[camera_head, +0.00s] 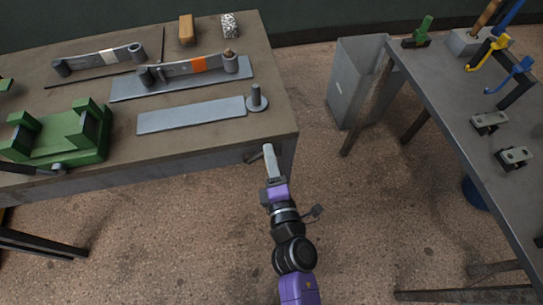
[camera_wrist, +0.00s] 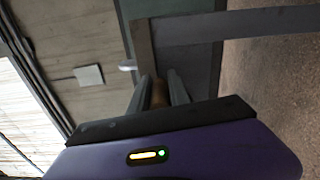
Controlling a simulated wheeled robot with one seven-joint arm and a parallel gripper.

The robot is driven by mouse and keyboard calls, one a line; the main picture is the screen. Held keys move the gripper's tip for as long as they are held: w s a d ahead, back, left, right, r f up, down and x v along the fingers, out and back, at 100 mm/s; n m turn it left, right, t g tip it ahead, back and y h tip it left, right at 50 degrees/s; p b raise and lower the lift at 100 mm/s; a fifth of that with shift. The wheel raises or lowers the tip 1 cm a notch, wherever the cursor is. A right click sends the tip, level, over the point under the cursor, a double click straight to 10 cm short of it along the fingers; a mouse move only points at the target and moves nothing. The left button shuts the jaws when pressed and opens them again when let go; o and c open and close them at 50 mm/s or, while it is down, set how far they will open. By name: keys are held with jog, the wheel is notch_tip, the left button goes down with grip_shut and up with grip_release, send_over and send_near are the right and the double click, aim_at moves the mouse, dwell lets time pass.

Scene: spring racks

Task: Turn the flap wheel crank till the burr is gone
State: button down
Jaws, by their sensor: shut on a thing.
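My gripper (camera_head: 268,150) is at the front edge of the left bench, near its right corner. In the wrist view my gripper (camera_wrist: 160,78) has its two fingers closed around a brown, round handle (camera_wrist: 160,96), which looks like the crank grip. A short dark bar (camera_head: 253,157) shows beside the fingertips under the bench edge and may be the crank arm. I cannot make out the flap wheel or the burr.
A grey bin (camera_head: 350,75) and a tool table (camera_head: 450,110) stand right. Floor between is clear.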

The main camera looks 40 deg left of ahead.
jog(key=shift+s+a+r, duration=0.15)
jog(key=shift+a+r, duration=0.1)
jog(key=shift+r, duration=0.1)
jog(key=c, duration=1.3)
grip_release()
jog(key=shift+o, duration=0.2)
jog(key=shift+f, duration=0.1)
jog(key=shift+d+f, duration=0.1)
jog(key=v, duration=0.7)
jog(key=shift+s+d+p, duration=0.2)
jog(key=shift+d+p, duration=0.15)
jog(key=shift+p, duration=0.05)
jog(key=v, duration=0.9)
